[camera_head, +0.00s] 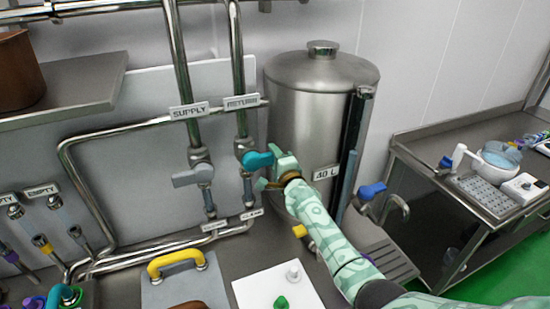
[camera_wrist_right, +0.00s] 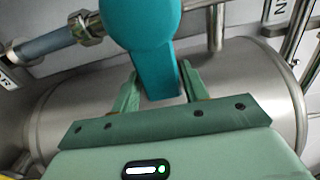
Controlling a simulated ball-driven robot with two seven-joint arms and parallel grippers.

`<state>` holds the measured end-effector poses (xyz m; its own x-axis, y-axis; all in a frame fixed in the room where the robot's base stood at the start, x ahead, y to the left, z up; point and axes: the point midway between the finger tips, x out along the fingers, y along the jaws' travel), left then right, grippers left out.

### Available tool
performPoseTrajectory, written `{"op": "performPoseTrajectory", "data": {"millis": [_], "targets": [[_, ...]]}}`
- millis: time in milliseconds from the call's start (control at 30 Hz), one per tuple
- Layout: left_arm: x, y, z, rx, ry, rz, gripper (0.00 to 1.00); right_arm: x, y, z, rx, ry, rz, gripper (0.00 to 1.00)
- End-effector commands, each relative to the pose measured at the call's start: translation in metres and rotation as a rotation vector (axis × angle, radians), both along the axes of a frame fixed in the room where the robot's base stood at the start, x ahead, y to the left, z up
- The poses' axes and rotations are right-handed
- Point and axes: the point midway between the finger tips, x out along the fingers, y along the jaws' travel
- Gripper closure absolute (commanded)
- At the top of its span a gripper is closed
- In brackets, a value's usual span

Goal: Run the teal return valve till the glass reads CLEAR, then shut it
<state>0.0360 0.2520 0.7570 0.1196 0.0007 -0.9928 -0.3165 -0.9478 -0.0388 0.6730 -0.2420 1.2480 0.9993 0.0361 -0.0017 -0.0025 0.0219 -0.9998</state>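The teal return valve handle (camera_head: 258,160) sits on the vertical pipe under the RETURN label (camera_head: 241,102). It points right, across the pipe. My right gripper (camera_head: 282,164) is at the handle's free end. In the right wrist view, the teal handle (camera_wrist_right: 158,70) reaches down between the fingers of my right gripper (camera_wrist_right: 158,85); narrow gaps seem to show on both sides. Below the valve is a short bluish glass section (camera_head: 248,188); a small tag (camera_head: 252,213) under it is too small to read. My left gripper is out of view.
The grey supply valve handle (camera_head: 192,176) is just left of the teal one. A steel 40 L tank (camera_head: 310,110) stands close behind my right gripper. A white board (camera_head: 262,288) and a yellow handle (camera_head: 176,262) are below. A side bench (camera_head: 470,210) is at right.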

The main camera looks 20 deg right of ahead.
Motion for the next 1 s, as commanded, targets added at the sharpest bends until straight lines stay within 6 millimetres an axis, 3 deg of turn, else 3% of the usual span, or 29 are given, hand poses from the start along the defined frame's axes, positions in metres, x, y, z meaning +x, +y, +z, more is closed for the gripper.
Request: {"op": "performPoseTrajectory", "data": {"millis": [333,467,733,1000], "targets": [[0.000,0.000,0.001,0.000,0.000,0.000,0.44,-0.001,-0.001,0.001,-0.004,-0.002,-0.001,0.44],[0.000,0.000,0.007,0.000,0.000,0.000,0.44,-0.014,-0.001,0.001,-0.003,0.000,-0.001,0.44],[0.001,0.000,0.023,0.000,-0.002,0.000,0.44,-0.083,-0.003,0.001,-0.004,0.001,-0.002,0.44],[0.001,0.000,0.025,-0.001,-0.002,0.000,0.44,-0.144,-0.005,-0.001,-0.005,0.001,-0.001,0.44]]}}
